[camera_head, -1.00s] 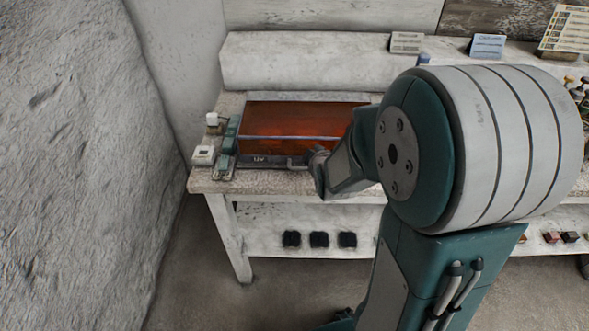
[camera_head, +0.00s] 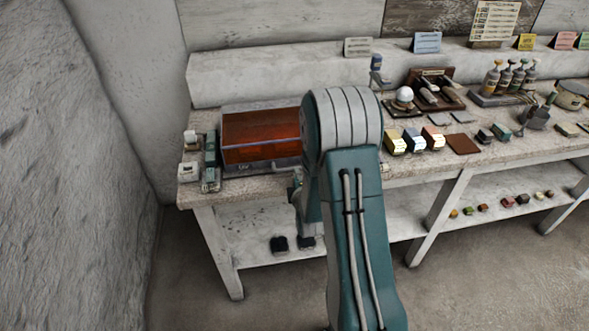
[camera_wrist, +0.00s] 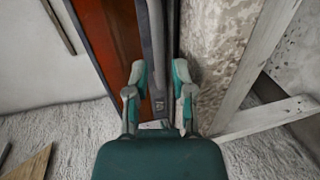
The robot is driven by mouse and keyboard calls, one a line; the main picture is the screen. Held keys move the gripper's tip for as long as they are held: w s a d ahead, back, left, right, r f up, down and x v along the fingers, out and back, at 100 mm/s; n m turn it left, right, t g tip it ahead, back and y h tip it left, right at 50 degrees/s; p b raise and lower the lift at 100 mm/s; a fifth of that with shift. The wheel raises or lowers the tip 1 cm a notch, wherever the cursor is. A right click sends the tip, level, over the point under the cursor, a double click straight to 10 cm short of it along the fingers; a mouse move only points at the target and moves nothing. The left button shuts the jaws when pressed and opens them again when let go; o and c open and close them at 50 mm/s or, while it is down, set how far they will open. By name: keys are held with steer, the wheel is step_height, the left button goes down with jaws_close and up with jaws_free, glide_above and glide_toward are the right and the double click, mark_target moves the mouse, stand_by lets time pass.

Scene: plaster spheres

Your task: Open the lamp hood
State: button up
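The lamp hood (camera_head: 262,130), a translucent orange-red cover in a grey frame, lies shut on the left end of the workbench. A pale "UV" mark shows on its front edge, and a handle shows partly beside my arm. In the wrist view the orange hood (camera_wrist: 104,30) is at the upper left, with its grey front frame running up the middle. My gripper (camera_wrist: 160,72) is open, its two teal-tipped fingers apart on either side of the grey strip, with no visible grip on it. In the head view my arm hides the gripper and the hood's right front corner.
Small switch boxes (camera_head: 189,171) and a green-grey unit (camera_head: 210,160) stand left of the hood. Several small boxes (camera_head: 414,138), bottles (camera_head: 507,78) and a brown mat (camera_head: 463,144) are on the bench (camera_head: 330,178) to the right. A rough wall closes the left side.

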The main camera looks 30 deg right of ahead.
mark_target(291, 168)
steer(key=w, duration=0.2)
steer(key=w+a, duration=0.1)
steer(key=w, duration=0.1)
steer(key=shift+f, duration=0.35)
steer(key=shift+w+d, duration=0.2)
steer(key=shift+w, duration=0.1)
steer(key=shift+w+d+f, duration=0.1)
steer(key=shift+w+d, duration=0.05)
steer(key=shift+d, duration=0.75)
steer(key=shift+a, duration=0.2)
jaws_close()
steer(key=shift+a, duration=0.3)
